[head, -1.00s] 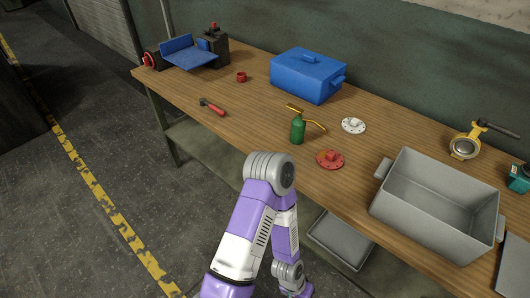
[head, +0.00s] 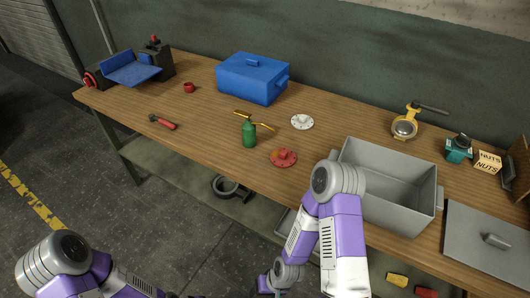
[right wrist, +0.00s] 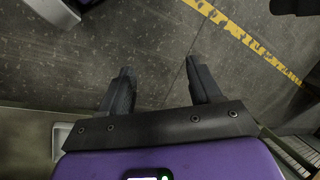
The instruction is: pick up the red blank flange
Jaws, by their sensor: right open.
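The red blank flange (head: 284,158) is a round red disc with a raised hub. It lies on the wooden workbench (head: 200,125) near its front edge in the head view, just right of a green bottle-like body (head: 249,134) with brass handles. My right gripper (right wrist: 161,84) is open and empty in the right wrist view, with its fingers over bare floor. In the head view my right arm folds down in front of the bench, with its wrist low and away from the flange. My left arm shows at the lower left; its gripper is out of frame.
A white flange (head: 302,121) lies behind the red one. A grey open bin (head: 388,158) stands to the right, partly behind my right arm. A blue lidded box (head: 252,79) stands at the back. A red-handled tool (head: 162,122) lies left. A lower shelf (head: 180,175) runs underneath.

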